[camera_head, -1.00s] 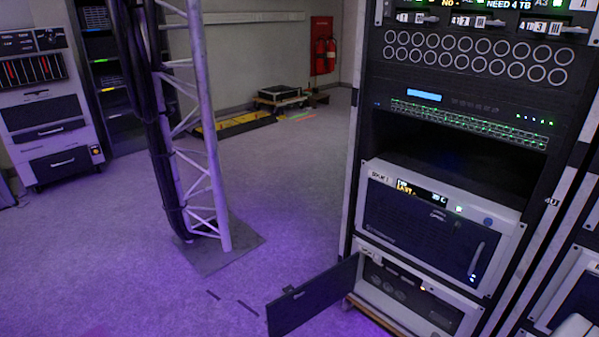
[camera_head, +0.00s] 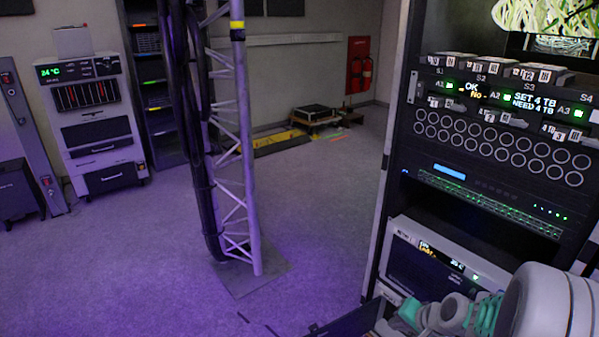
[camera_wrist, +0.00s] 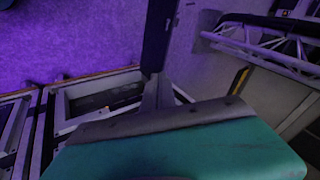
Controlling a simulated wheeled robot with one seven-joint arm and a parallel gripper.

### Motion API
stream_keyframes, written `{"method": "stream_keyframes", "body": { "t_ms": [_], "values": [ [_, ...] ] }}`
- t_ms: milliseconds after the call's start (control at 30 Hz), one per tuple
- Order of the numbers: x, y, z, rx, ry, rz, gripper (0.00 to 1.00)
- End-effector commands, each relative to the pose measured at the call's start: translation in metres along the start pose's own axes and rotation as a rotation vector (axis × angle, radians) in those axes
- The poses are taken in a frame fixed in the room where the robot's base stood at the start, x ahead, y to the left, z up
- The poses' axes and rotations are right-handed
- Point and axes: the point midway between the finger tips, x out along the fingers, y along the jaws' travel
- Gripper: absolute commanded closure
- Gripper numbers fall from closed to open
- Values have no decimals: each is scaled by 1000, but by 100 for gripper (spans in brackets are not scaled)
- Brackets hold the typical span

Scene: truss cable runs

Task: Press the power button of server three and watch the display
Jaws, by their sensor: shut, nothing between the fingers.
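In the head view a white-fronted server (camera_head: 440,262) sits low in the rack, with a small lit display (camera_head: 440,258) of yellow and white text and a green light beside it. Its label is too small to read surely. My gripper (camera_head: 408,312) is at the bottom right, shut and empty, in front of the server's lower part and hiding some of it. The server's lower front, where a power button may be, is hidden or cut off. In the wrist view a large teal part of my gripper (camera_wrist: 185,150) fills the bottom.
An open dark door (camera_wrist: 158,35) stands out from the rack in the wrist view; its top edge (camera_head: 345,322) shows in the head view. A truss column (camera_head: 240,150) with black cables stands left of the rack. Open floor (camera_head: 320,200) lies between. A cabinet (camera_head: 92,120) stands far left.

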Motion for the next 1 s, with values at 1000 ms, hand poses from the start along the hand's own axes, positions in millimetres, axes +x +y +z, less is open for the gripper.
{"method": "stream_keyframes", "body": {
  "t_ms": [1000],
  "values": [
    [-302, -166, 87, -693, -196, 330, 100]
  ]
}}
